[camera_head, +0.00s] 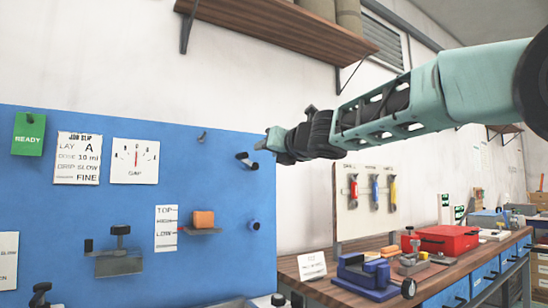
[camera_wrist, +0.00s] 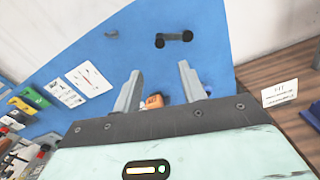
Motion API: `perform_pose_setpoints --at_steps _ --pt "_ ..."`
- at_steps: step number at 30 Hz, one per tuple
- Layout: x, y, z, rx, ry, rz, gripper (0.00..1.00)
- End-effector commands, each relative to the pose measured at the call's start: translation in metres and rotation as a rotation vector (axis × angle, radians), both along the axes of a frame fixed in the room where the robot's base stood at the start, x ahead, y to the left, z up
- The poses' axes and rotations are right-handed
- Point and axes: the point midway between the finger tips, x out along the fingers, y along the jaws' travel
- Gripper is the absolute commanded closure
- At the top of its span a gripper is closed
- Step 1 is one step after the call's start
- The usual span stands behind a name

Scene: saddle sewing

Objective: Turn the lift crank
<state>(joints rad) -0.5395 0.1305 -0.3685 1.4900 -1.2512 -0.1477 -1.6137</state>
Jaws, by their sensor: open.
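The dark crank (camera_head: 246,160) sticks out from the blue panel (camera_head: 100,210) near its upper right part. In the wrist view the crank (camera_wrist: 174,39) shows as a black arm with two round ends, beyond my fingertips. My gripper (camera_head: 264,142) is just up and right of the crank in the head view. An orange block (camera_head: 203,219) sits on a small ledge beside a card (camera_head: 166,228) marked TOP and LOW. It also shows between the fingers' bases (camera_wrist: 154,101).
A blue round fitting (camera_head: 254,224) is on the panel below the crank. A gauge card (camera_head: 135,161) and a green READY tag (camera_head: 28,134) hang at left. A wooden shelf (camera_head: 285,28) is above. A workbench (camera_head: 430,280) with tools stands at right.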

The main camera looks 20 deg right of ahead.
Motion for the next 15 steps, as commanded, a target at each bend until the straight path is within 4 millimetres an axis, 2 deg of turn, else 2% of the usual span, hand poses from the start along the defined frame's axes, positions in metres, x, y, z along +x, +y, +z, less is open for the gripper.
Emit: perform_pose_setpoints --at_steps 6,14,15 --pt "-0.0146 -0.004 -0.0008 0.0 0.001 0.001 0.59" --pt "-0.0154 -0.0043 -0.0001 0.0 0.001 0.001 0.59" --pt "-0.0153 -0.0042 -0.0003 0.001 0.001 0.001 0.5"
